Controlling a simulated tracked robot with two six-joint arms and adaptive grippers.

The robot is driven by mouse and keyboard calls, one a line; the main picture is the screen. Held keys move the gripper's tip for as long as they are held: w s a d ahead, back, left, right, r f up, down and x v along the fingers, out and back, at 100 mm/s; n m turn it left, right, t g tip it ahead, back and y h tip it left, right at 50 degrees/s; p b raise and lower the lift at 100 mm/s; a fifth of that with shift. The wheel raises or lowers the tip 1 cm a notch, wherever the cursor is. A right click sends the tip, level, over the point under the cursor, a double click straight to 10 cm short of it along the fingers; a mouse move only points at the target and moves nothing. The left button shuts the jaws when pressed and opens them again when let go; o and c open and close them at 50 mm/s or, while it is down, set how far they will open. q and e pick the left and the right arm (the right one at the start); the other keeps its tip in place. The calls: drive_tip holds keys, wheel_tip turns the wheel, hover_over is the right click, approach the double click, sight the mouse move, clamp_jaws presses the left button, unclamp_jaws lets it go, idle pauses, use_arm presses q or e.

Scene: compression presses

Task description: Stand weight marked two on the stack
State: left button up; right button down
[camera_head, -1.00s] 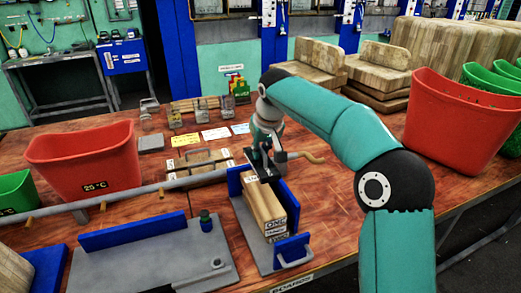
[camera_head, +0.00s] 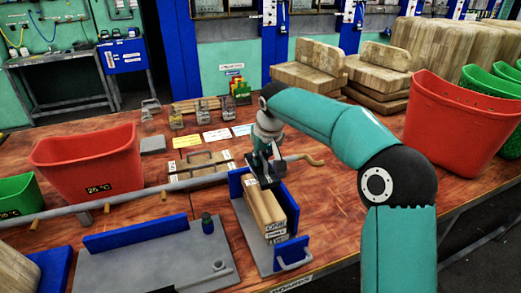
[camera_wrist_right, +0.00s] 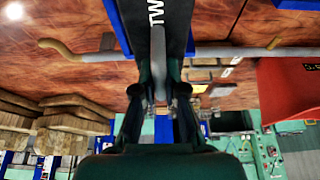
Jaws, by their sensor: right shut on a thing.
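My right gripper (camera_head: 264,172) is shut on the grey handle (camera_wrist_right: 158,62) of a dark weight (camera_wrist_right: 160,14). White lettering starting "TW" shows on the weight in the right wrist view. In the head view the gripper is over the back end of a stack of pale wooden boards (camera_head: 266,212), and it hides most of the weight. I cannot tell whether the weight touches the stack. The stack lies in a press with blue end plates (camera_head: 291,249) and a grey base. My left gripper is not in view.
A long rod (camera_head: 150,190) crosses the table left of the press. Red bins stand at left (camera_head: 90,160) and right (camera_head: 462,122). Several handled blocks (camera_head: 201,112) and coloured cards (camera_head: 216,134) are at the back. A grey plate with a blue wall (camera_head: 135,233) lies front left.

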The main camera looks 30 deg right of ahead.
drive_tip(key=shift+s+r+p, duration=0.1)
drive_tip(key=shift+r+p, duration=0.1)
drive_tip(key=shift+p, duration=0.65)
drive_tip(key=shift+f, duration=0.45)
use_arm(q)
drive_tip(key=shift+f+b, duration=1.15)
drive_tip(key=shift+b, duration=1.45)
use_arm(e)
drive_tip(key=shift+f, duration=3.35)
use_arm(q)
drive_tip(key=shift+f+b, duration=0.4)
drive_tip(key=shift+b, duration=0.05)
use_arm(e)
drive_tip(key=shift+f, duration=0.55)
drive_tip(key=c, duration=1.2)
unclamp_jaws()
drive_tip(key=shift+s, duration=0.1)
drive_tip(key=shift+o, duration=0.2)
drive_tip(key=shift+f, duration=0.25)
drive_tip(key=v, duration=1.2)
drive_tip(key=shift+r, duration=0.1)
